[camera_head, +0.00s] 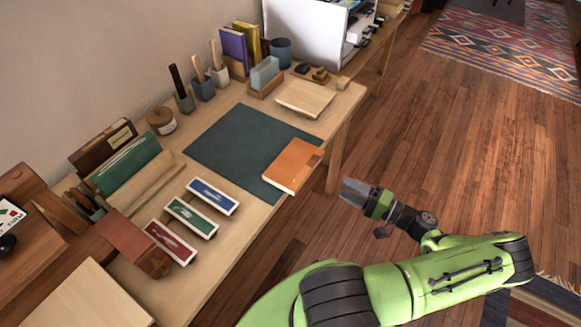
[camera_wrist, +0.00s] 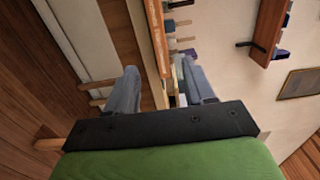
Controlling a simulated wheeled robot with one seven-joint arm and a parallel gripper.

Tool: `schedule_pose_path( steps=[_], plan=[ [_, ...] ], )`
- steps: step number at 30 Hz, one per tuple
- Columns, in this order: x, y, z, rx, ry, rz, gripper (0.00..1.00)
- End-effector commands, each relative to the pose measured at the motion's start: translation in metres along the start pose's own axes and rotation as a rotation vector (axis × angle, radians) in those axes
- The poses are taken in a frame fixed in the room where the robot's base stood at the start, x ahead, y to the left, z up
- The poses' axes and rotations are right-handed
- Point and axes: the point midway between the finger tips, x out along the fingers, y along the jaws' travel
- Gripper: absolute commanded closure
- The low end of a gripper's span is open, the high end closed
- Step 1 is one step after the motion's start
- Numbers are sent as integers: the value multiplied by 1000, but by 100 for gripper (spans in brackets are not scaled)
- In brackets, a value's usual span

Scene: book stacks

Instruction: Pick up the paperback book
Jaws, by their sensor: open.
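The orange paperback book (camera_head: 293,164) lies flat at the right front corner of the dark green mat (camera_head: 245,148), with its right side at the table's front edge. My gripper (camera_head: 350,191) is open and empty, out beyond the front edge and to the right of the book, with a gap between them. In the wrist view my gripper's two grey fingers (camera_wrist: 160,70) are spread apart. An orange-brown strip (camera_wrist: 156,40) shows edge-on between and beyond them; it looks like the book's edge beside the table edge.
Blue, green and red-labelled boxes (camera_head: 190,218) lie left of the book on the wooden table (camera_head: 230,250). A table leg (camera_head: 338,155) is near my gripper. The floor (camera_head: 440,160) to the right is clear.

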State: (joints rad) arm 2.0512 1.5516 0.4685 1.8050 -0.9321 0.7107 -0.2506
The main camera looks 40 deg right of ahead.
Motion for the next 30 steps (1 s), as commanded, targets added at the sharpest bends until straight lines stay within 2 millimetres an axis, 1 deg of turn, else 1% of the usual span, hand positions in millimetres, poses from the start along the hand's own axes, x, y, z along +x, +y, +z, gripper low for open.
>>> schedule_pose_path(
  steps=[1,6,9,11,18,21,26,27,29,30],
  plan=[
    [14,0,1,2,-6,-2,47],
    [55,1,2,3,-6,0,47],
    [69,1,1,2,-4,1,47],
    [75,1,1,2,-3,2,47],
    [117,4,2,3,-6,1,47],
    [125,3,2,3,-3,2,47],
    [126,2,1,3,-2,3,47],
    [126,2,1,3,-2,3,48],
    [126,2,1,3,-2,3,58],
    [125,2,1,3,-2,3,64]
  ],
)
